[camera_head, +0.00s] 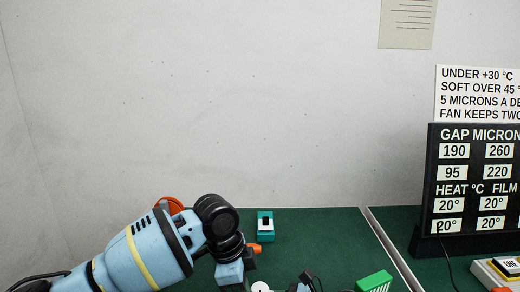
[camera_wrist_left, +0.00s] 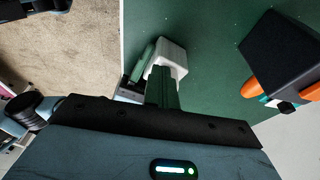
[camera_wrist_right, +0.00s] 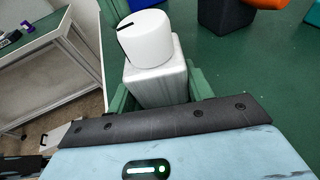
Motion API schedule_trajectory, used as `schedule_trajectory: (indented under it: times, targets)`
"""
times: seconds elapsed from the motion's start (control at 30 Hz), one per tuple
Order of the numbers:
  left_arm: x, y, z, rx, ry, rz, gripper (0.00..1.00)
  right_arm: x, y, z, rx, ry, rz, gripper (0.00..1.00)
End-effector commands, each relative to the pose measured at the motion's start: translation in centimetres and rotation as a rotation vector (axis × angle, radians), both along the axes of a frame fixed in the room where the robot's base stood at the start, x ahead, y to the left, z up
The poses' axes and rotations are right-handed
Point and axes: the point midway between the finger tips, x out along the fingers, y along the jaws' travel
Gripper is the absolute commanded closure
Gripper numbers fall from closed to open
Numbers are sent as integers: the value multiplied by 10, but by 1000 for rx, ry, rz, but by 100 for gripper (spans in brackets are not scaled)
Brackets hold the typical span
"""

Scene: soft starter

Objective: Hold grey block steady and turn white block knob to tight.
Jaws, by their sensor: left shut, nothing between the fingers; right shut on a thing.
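The white block (camera_wrist_right: 155,82) stands on the green mat with a round white knob (camera_wrist_right: 146,40) on top. A black pointer line shows on the knob's left side. My right gripper (camera_wrist_right: 160,92) is shut on the white block, with green fingers on either side. In the left wrist view the white block (camera_wrist_left: 172,57) is partly hidden behind my left gripper (camera_wrist_left: 163,78), which is shut and empty close to it. The knob's top also shows at the bottom edge of the head view (camera_head: 260,288). A dark grey block (camera_wrist_left: 278,48) stands apart from it, beside an orange part (camera_wrist_left: 262,88).
A teal piece with a black top (camera_head: 265,224) sits farther back on the green mat (camera_head: 320,235). A green ribbed block (camera_head: 375,281) is at front right. A black sign board (camera_head: 480,185) stands on the right. A side table (camera_wrist_right: 40,75) shows beyond the mat.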

Motion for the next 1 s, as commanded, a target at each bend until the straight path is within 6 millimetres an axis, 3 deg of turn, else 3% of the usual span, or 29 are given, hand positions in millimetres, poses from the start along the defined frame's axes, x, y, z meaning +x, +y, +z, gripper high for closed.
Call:
schedule_trajectory:
  times: [1.0]
  targets:
    - [22, -2, 1, -7, -2, -3, 100, -2, 3, -1, 0, 3, 8, 62]
